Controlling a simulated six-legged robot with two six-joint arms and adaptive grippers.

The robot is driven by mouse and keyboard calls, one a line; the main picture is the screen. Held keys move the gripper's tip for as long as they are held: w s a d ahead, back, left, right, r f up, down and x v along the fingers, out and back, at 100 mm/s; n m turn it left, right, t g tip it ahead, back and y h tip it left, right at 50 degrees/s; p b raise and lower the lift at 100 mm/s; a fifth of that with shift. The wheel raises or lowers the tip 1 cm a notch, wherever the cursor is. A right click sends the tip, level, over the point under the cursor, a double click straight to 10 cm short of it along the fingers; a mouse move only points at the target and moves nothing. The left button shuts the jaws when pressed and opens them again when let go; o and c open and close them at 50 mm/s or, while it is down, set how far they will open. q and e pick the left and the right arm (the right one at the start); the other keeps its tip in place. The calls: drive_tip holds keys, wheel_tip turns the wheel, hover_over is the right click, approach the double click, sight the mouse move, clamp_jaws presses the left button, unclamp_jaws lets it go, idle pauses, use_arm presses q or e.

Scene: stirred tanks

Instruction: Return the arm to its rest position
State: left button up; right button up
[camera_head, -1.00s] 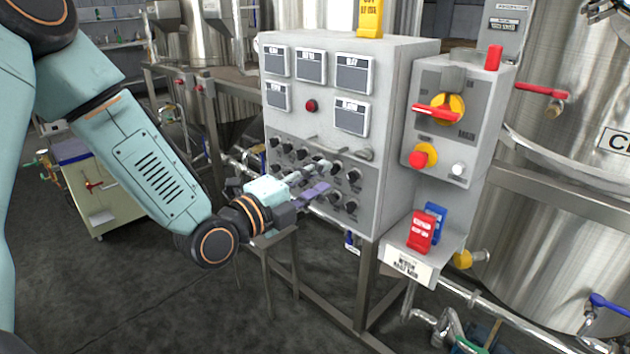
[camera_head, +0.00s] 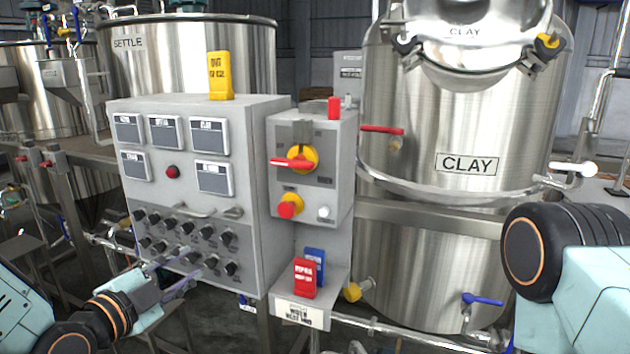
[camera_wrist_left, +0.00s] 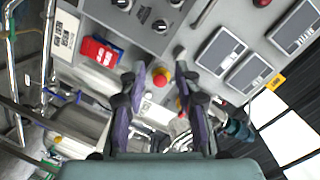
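My left arm enters at the lower left of the head view. Its gripper (camera_head: 172,272) is in front of the lower knob area of the grey control panel (camera_head: 262,190). In the left wrist view the two purple-padded fingers of the left gripper (camera_wrist_left: 162,88) stand apart with nothing held between them. Past them show the panel's red and yellow button (camera_wrist_left: 162,76) and dark knobs (camera_wrist_left: 160,26). I cannot tell whether a finger touches the panel. Part of my right arm shows at the lower right of the head view; its gripper is out of view.
A yellow sign (camera_head: 220,76) stands on top of the panel. The CLAY tank (camera_head: 440,240) stands right, with red (camera_head: 382,130) and blue (camera_head: 482,300) valve handles.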

use_arm(q)
drive_tip(key=s+f+n+g+y, duration=0.2)
drive_tip(key=s+f+n+g, duration=0.2)
drive_tip(key=s+f+n, duration=0.45)
drive_tip(key=s+f+n+g+y, duration=0.1)
drive_tip(key=s+f+n+g, duration=0.35)
drive_tip(key=f, duration=0.75)
drive_tip(key=s+f+n+g+y, duration=0.1)
drive_tip(key=s+f+g, duration=0.2)
drive_tip(key=s, duration=0.8)
drive_tip(key=s+d+f+n+g, duration=0.1)
drive_tip(key=s+f+g, duration=0.3)
drive_tip(key=s+f, duration=0.4)
drive_tip(key=s, duration=0.3)
drive_tip(key=shift+s+f+n+y, duration=0.2)
drive_tip(key=shift+s+n+y, duration=0.1)
drive_tip(key=shift+y, duration=0.1)
drive_tip(key=shift+c, duration=0.2)
